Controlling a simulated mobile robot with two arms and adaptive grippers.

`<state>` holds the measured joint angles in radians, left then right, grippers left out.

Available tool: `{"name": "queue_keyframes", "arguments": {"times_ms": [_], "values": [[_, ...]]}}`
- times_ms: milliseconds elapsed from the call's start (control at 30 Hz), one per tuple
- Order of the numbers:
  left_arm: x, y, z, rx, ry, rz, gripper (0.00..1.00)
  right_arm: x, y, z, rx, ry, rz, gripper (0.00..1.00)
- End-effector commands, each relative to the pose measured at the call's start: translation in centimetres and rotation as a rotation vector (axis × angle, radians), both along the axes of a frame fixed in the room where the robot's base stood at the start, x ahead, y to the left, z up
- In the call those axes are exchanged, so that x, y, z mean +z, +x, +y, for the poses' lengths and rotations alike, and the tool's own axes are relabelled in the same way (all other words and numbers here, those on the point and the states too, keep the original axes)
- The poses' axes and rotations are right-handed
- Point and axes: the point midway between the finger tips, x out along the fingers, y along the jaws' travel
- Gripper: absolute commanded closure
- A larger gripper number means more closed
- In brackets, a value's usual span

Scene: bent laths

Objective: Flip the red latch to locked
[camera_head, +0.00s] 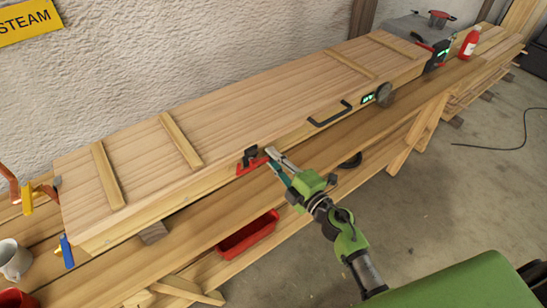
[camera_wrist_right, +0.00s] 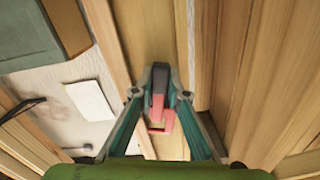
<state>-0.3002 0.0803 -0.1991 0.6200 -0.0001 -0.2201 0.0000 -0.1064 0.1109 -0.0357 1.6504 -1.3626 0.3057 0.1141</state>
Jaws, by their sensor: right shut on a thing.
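The red latch (camera_head: 248,166) is on the front side of the long wooden steam box (camera_head: 250,98), left of its black handle. A dark piece sits at its upper end. My right gripper (camera_head: 272,158) reaches it from the front right, its fingertips at the latch. In the right wrist view the red latch (camera_wrist_right: 156,120) lies between the two green fingers of the right gripper (camera_wrist_right: 160,78), which are shut on it. The fingers partly hide the latch in the head view. My left gripper is not in view.
A red tray (camera_head: 247,235) sits below the bench. A white mug (camera_head: 14,260) stands at left, a red bottle (camera_head: 469,44) at the far right.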

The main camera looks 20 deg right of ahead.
Motion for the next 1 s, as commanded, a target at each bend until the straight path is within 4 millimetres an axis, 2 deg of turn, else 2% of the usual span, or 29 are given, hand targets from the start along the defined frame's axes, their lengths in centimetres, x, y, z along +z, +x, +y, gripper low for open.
{"name": "queue_keyframes", "arguments": {"times_ms": [367, 1000], "values": [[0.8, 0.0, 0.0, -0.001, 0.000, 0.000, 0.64, -1.2, -0.1, 0.4, 0.001, 0.203, 0.077, 1.00], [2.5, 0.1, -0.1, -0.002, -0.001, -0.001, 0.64, -3.8, -1.0, 2.6, -0.001, 0.771, 0.284, 1.00]]}}
